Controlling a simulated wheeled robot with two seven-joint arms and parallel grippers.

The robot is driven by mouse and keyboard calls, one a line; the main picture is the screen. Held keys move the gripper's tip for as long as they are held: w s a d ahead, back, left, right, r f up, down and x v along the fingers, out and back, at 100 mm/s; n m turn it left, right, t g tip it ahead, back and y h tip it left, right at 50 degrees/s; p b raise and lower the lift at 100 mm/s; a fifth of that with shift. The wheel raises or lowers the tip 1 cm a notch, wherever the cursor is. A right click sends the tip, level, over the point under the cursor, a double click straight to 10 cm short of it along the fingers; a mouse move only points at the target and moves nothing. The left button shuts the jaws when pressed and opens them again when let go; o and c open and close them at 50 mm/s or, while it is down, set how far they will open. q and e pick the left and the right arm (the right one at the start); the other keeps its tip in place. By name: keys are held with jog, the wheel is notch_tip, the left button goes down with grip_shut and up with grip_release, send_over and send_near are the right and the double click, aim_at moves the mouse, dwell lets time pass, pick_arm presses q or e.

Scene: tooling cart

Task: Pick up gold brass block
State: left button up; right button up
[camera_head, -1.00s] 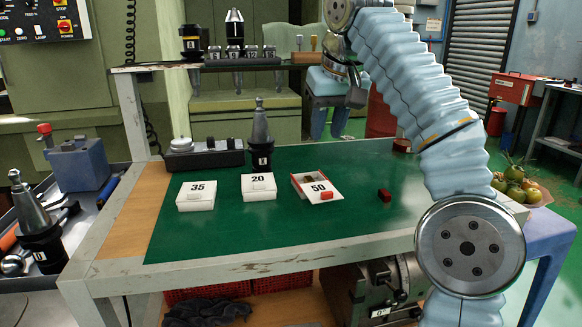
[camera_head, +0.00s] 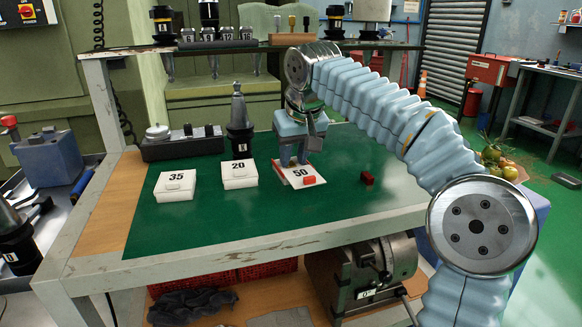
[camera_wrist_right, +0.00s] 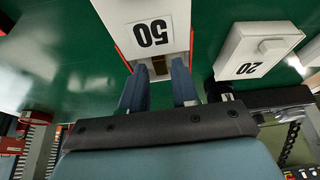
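The box marked 50 (camera_head: 313,171) sits on the green mat with its white lid shifted, leaving an open slot at its far side. In the right wrist view the 50 box (camera_wrist_right: 155,30) shows a small brownish-gold thing (camera_wrist_right: 160,69) in that slot, probably the brass block; its shape is unclear. In the head view it is hidden behind my right gripper (camera_head: 293,161). That gripper points down over the slot. In the right wrist view its fingers (camera_wrist_right: 158,75) are apart, on either side of the slot, with nothing held. My left gripper is out of view.
White boxes marked 20 (camera_head: 239,175) and 35 (camera_head: 175,186) stand left of the 50 box. A dark tool holder (camera_head: 239,135) stands behind the 20 box. A dark red block (camera_head: 367,178) lies to the right. The mat in front (camera_head: 260,215) is clear.

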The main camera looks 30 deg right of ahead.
jog(key=shift+x, duration=0.8)
grip_shut()
jog(key=shift+r, duration=0.15)
